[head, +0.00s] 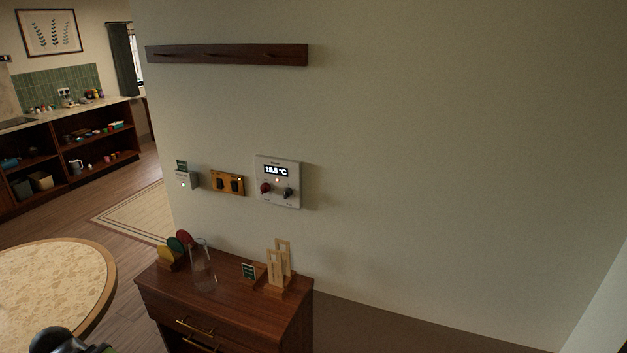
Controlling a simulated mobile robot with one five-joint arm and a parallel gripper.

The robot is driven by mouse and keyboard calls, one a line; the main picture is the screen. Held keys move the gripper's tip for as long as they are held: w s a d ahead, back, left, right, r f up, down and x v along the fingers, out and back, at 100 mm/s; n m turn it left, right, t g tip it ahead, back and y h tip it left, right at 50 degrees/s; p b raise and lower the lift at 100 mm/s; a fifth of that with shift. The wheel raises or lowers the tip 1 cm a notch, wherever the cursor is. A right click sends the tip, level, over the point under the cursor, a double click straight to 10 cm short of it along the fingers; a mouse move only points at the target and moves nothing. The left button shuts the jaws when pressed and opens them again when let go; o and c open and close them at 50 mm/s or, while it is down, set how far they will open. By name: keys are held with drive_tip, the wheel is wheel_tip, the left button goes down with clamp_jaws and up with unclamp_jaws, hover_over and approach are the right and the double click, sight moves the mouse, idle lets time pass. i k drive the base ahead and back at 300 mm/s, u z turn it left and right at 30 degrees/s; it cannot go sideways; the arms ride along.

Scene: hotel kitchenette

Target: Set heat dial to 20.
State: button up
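A white control panel (294,168) is fixed to the wall above the wooden cabinet. Its lit display (276,171) seems to read about 19 °C; the digits are too small to be sure. Below the display are a red knob (265,188) on the left and a dark knob (288,193) on the right. I cannot read which one is the heat dial or their markings. My gripper is not in view; only a dark rounded piece, which seems to be part of my arm, shows at the bottom left edge, far from the panel.
A wooden switch plate (228,183) and small white box (187,180) are left of the panel. The cabinet (225,309) below carries a glass carafe (203,267), coloured discs (176,247) and a wooden stand (280,268). A round table (50,285) stands left. The wall right is bare.

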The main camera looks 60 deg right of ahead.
sight(265, 188)
drive_tip(key=z, duration=5.2)
drive_tip(key=i, duration=0.1)
drive_tip(key=u, duration=3.15)
drive_tip(key=k, duration=0.8)
drive_tip(key=u, duration=0.25)
drive_tip(key=i, duration=0.8)
